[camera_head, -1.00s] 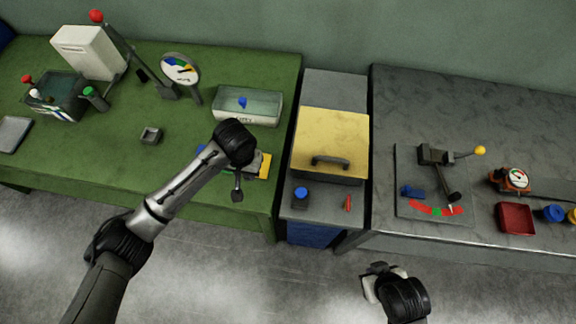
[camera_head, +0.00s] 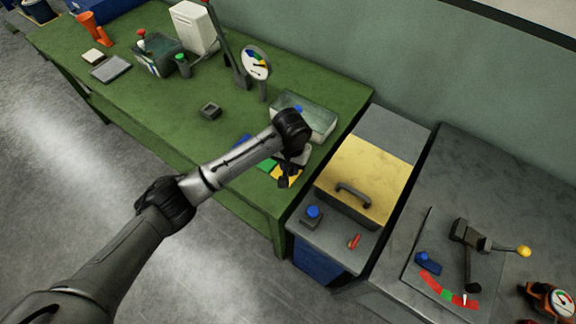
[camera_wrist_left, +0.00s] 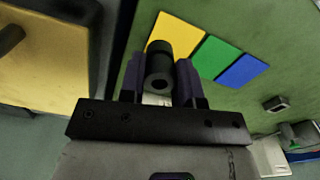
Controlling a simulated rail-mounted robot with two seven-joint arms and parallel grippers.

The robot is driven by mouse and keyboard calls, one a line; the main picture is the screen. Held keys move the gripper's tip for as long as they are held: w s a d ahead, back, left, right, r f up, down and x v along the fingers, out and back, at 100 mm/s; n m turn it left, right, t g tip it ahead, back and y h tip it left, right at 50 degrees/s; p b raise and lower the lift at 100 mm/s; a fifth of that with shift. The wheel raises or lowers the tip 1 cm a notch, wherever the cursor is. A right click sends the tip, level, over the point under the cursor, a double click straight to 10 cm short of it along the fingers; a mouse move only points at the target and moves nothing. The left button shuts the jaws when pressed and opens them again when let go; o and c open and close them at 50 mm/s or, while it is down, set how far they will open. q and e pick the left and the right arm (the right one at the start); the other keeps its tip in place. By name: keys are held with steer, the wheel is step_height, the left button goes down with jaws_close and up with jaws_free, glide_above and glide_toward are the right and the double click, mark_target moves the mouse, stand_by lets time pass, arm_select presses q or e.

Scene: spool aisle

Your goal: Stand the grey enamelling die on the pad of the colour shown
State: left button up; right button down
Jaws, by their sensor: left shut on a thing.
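My left gripper (camera_head: 287,176) is over the near right end of the green table, at the coloured pads. The left wrist view shows its fingers (camera_wrist_left: 158,76) shut on the grey enamelling die (camera_wrist_left: 159,62), a dark cylinder with a hole in its end. The yellow pad (camera_wrist_left: 177,32) lies beside and partly behind the die. The green pad (camera_wrist_left: 213,57) and blue pad (camera_wrist_left: 244,71) follow in a row. I cannot tell whether the die touches a surface. A round dial (camera_head: 256,62) with coloured sectors and a needle stands behind; its reading is too small to tell. My right gripper is out of view.
A glass-topped tray (camera_head: 316,117) stands just behind the gripper. A yellow box with a handle (camera_head: 375,175) stands to the right, across a gap. A small grey square holder (camera_head: 209,110) sits on the table at left, with clear green surface around it.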

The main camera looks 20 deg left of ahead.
arm_select(q)
steer(key=w+a+f, duration=0.1)
steer(key=w+a+f+b, duration=0.1)
steer(key=w, duration=0.1)
steer(key=shift+w+a+f, duration=0.35)
steer(key=shift+w+f, duration=0.05)
steer(key=shift+w, duration=0.1)
steer(key=shift+f+b, duration=0.55)
steer(key=shift+f, duration=1.5)
steer(key=o, duration=0.9)
steer(key=shift+f, duration=0.1)
